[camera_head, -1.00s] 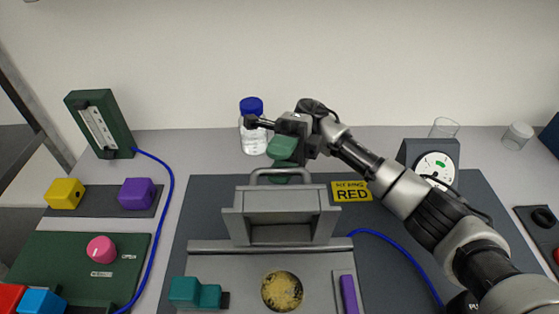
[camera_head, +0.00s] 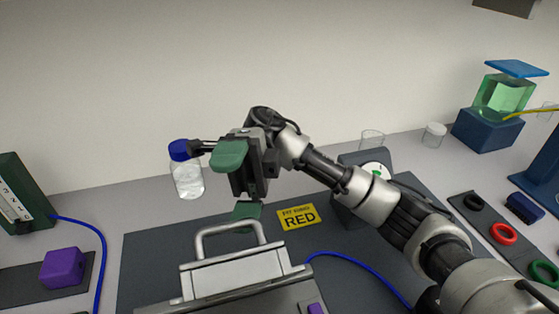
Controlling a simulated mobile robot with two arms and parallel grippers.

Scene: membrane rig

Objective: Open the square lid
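The square lid (camera_head: 235,270) is a grey metal piece with an arched handle (camera_head: 229,227) at its far side, low in the middle of the head view. The rig below it is cut off by the bottom edge, so I cannot tell the lid's exact angle. My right gripper (camera_head: 239,184) is just above and behind the handle. Its two green finger pads are apart, with nothing between them. The lower pad is near the handle; I cannot tell whether it touches. My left gripper is not in view.
A blue-capped bottle (camera_head: 187,172) stands behind left of the gripper. A yellow RED label (camera_head: 298,217) lies on the dark mat (camera_head: 150,245). A dial gauge (camera_head: 350,212) stands partly behind my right arm. A purple block (camera_head: 62,267) is left; several rings, including a red one (camera_head: 503,234), are right.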

